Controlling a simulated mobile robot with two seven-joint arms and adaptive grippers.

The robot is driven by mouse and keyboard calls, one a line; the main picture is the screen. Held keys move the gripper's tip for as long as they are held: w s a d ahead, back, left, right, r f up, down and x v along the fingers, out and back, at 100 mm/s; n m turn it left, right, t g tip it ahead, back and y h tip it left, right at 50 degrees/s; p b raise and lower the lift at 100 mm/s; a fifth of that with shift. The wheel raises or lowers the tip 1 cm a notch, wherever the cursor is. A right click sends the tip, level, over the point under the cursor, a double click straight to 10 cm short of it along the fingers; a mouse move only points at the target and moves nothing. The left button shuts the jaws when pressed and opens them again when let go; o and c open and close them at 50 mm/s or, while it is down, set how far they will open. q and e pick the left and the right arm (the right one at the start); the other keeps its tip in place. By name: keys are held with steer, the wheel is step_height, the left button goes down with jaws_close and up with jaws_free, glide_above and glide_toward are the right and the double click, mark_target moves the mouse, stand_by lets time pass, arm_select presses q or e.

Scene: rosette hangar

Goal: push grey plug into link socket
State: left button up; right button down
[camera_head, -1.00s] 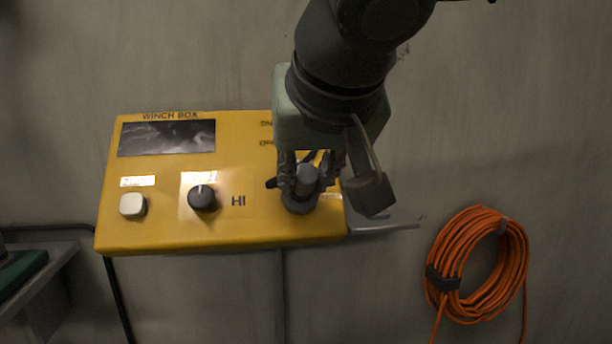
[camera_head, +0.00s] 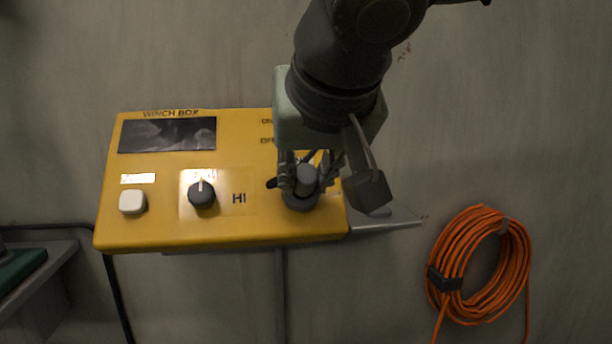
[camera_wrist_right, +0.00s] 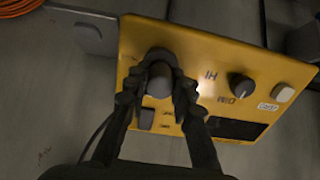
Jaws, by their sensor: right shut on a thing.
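The grey plug (camera_head: 306,178) sits between the fingers of my right gripper (camera_head: 306,180), at the dark round link socket (camera_head: 301,202) on the lower right of the yellow winch box (camera_head: 150,236). In the right wrist view, the fingers of the right gripper (camera_wrist_right: 158,88) are shut on both sides of the grey plug (camera_wrist_right: 159,80). The dark ring of the link socket (camera_wrist_right: 158,56) shows just beyond the plug. I cannot tell how deep the plug sits in it. My left gripper is not in view.
The box face carries a black dial (camera_head: 202,196), a white button (camera_head: 132,201) and a dark screen (camera_head: 167,135). An orange cable coil (camera_head: 478,262) hangs on the wall at right. A shelf (camera_head: 40,280) stands at lower left. A grey plate (camera_head: 385,220) juts out right of the box.

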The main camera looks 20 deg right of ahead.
steer(key=c, duration=1.2)
jaws_free()
steer(key=v, duration=0.7)
steer(key=shift+s+r, duration=0.15)
